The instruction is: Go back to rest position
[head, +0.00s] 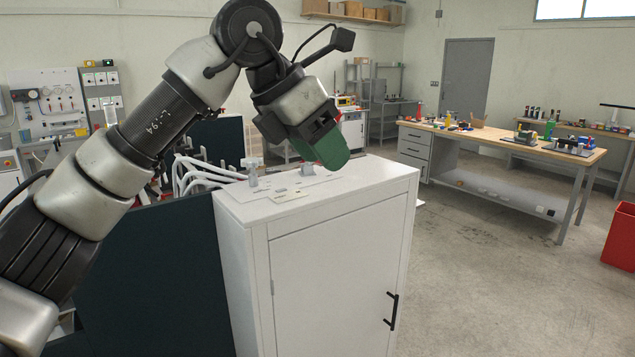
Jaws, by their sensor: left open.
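My left arm comes in from the left and arches over the white cabinet. My left gripper (330,150), with green fingers, hangs above the cabinet's top and points down to the right. It is open, and I see nothing held in it; the gap between its fingers is hard to see from this side. My right gripper is not in view.
The white cabinet (335,285) with a black handle stands close in front. Small grey parts and a flat sheet (289,196) lie on its top. A wooden workbench (470,139) stands at the back right, a red bin (619,237) at the right edge. The floor between is clear.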

